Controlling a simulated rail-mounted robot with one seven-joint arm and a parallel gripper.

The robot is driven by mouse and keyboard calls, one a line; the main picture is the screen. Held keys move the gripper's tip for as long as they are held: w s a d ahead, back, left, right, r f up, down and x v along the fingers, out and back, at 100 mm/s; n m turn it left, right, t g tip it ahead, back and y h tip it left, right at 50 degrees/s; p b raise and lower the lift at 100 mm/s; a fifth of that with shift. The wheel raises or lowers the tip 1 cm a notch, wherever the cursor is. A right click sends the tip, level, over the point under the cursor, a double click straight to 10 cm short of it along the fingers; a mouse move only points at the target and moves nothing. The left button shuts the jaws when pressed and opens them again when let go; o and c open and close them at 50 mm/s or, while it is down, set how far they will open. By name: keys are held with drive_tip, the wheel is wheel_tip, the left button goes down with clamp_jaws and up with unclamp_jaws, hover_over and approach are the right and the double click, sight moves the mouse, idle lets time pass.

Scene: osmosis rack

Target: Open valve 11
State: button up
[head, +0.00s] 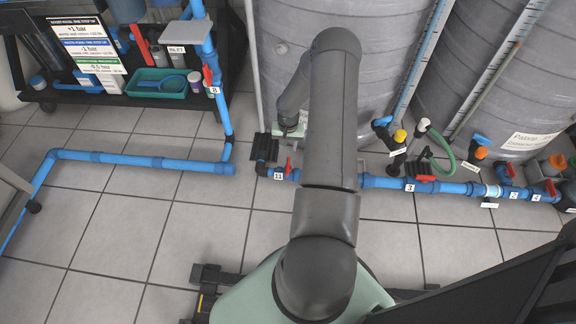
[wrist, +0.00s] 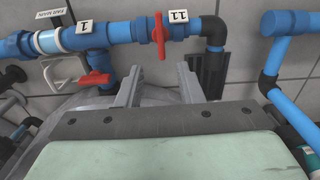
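Valve 11 is on a blue pipe low at the floor. Its red handle (wrist: 159,36) stands across the pipe in the wrist view, left of the white label "11" (wrist: 177,17). In the head view the red handle (head: 288,166) shows just left of my arm, above the label (head: 278,176). My gripper (wrist: 161,77) is open and empty. Its two grey fingers point toward the pipe, with the handle beyond the gap between them and apart from both. In the head view my pale hand (head: 290,129) shows near the tank, its fingers unclear.
In the wrist view, a second red handle (wrist: 94,78) below label "1" (wrist: 84,27) lies left of my left finger. A black elbow (wrist: 213,33) and ribbed dark part (wrist: 211,72) lie right. A grey tank (head: 385,60) stands close behind. Floor tiles (head: 190,220) at left are clear.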

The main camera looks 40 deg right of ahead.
sight(288, 165)
wheel_tip(288, 165, down, 13)
drive_tip(key=b, duration=0.4)
drive_tip(key=shift+f, duration=0.2)
clamp_jaws()
